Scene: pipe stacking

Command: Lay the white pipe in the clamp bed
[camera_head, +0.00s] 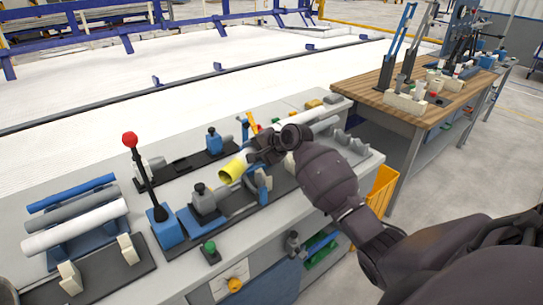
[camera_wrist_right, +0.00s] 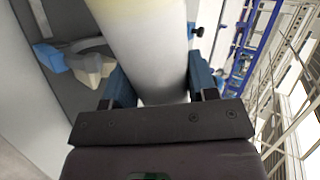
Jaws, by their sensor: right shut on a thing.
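My right gripper (camera_head: 264,152) is shut on a white pipe with a yellow end (camera_head: 234,168), over the workbench. In the right wrist view the pipe (camera_wrist_right: 148,45) runs between the blue-padded fingers of the gripper (camera_wrist_right: 160,88). The pipe lies slantwise, its yellow end to the lower left in the head view. The clamp bed, a dark plate (camera_head: 238,207) with grey and blue clamp blocks (camera_head: 204,201), is beneath and beside it. The gripper hides part of the bed, and I cannot tell whether the pipe touches it. My left gripper is not in view.
A red-knobbed lever (camera_head: 130,141) stands at the bed's left end. A blue rack at the left holds blue, grey and white pipes (camera_head: 76,226). A second dark fixture plate (camera_head: 184,163) lies behind. A wooden table (camera_head: 371,88) with tools stands at the right.

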